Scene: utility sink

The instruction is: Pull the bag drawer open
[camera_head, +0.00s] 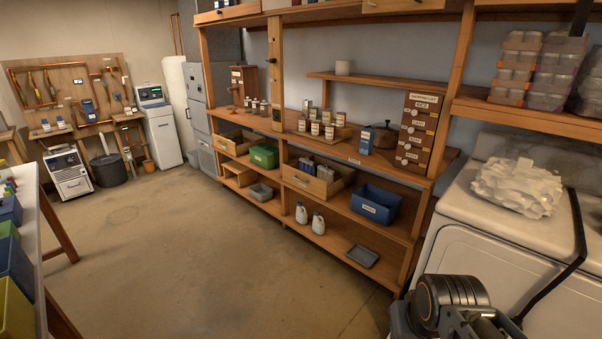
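I cannot tell which drawer is the bag drawer, as no label I can read names bags. A wooden drawer (303,182) with a dark pull sits under the middle shelf and stands out, with several boxes or cartons in it. Another wooden drawer (229,147) to its left also stands out beside a green bin. Part of my arm shows at the bottom right, far from the drawers. My gripper's fingertips do not show.
A blue bin (375,204) sits on the lower shelf, with two white bottles (310,219) and a dark tray (362,256) below. A white appliance (480,235) holding a crumpled white pile stands at right. A workbench (38,240) edges the left. The concrete floor between is clear.

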